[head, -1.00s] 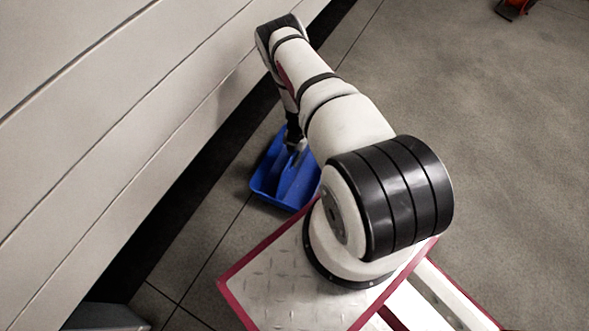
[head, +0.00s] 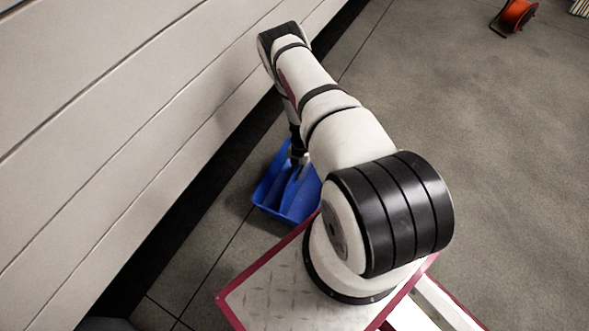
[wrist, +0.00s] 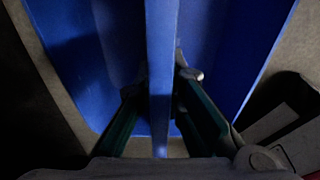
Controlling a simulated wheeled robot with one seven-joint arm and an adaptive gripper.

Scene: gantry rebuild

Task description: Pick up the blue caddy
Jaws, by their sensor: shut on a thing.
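The blue caddy (head: 271,197) is near the foot of the pale wall, beyond my base. It is an open blue tray with a raised central divider, partly hidden by my arm. My gripper (head: 298,158) reaches down into it from above. In the wrist view, the fingers of my gripper (wrist: 160,88) stand on either side of the divider (wrist: 161,45) of the caddy (wrist: 105,40) and are shut on it. The caddy looks about level. I cannot tell whether its underside touches the floor.
The pale panelled wall (head: 130,130) runs close along the left, with a dark strip at its foot. Open grey floor (head: 470,130) lies to the right. An orange reel (head: 516,14) stands far off at the top right.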

